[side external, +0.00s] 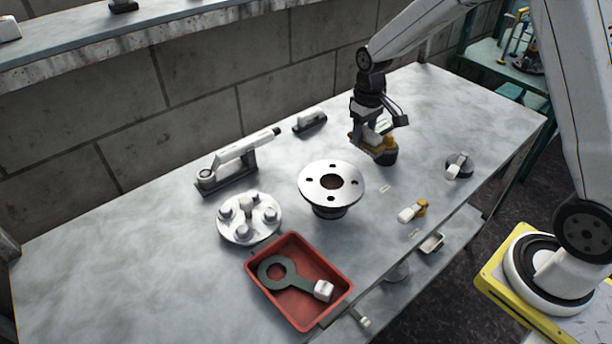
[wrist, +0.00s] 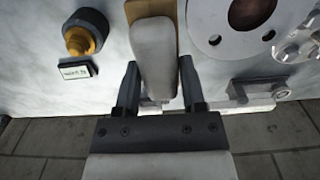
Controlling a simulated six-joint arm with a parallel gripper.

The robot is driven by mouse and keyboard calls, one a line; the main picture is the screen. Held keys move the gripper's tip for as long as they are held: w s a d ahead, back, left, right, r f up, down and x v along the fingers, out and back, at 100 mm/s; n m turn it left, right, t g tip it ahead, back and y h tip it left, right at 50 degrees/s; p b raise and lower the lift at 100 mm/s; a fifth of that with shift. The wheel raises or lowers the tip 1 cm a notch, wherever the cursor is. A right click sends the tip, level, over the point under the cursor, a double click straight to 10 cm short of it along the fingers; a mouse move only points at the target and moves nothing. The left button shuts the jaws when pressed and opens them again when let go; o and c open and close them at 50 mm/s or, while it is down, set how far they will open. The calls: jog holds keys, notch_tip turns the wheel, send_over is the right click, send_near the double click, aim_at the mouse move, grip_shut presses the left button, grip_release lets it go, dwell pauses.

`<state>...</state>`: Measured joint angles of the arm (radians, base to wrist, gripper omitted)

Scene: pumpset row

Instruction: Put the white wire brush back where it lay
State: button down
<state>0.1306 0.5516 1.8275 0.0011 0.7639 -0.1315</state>
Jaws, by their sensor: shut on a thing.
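My gripper (wrist: 158,88) is shut on the white wire brush (wrist: 153,50), which has a long white body and a tan part at its far end. In the side external view my gripper (side external: 366,130) hangs over the back right part of the bench, with the brush (side external: 363,139) partly hidden by the jaws. It is close to a black cylinder with a yellow cap (side external: 386,152), which stands to its right and also shows in the wrist view (wrist: 85,32). I cannot tell whether the brush touches the bench.
A flanged pump part (side external: 331,184) stands left of my gripper. A bolted round plate (side external: 249,219), a white-handled tool on a dark stand (side external: 228,170), a small dark-based block (side external: 309,123) and a red tray (side external: 300,316) are further left. The block wall is close behind.

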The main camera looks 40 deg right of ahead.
jog(key=w+f, duration=0.2)
jog(key=w, duration=0.1)
jog(key=w+f, duration=0.3)
jog(key=w, duration=0.1)
jog(key=w+d+f, duration=0.1)
jog(key=w+f, duration=0.1)
jog(key=w, duration=0.1)
jog(key=shift+w+f, duration=0.25)
jog(key=shift+w+d+f, duration=0.1)
jog(key=shift+w+f, duration=0.3)
jog(key=shift+w+f, duration=0.25)
jog(key=shift+f, duration=1.6)
jog(key=shift+f, duration=0.15)
jog(key=shift+c, duration=0.9)
grip_release()
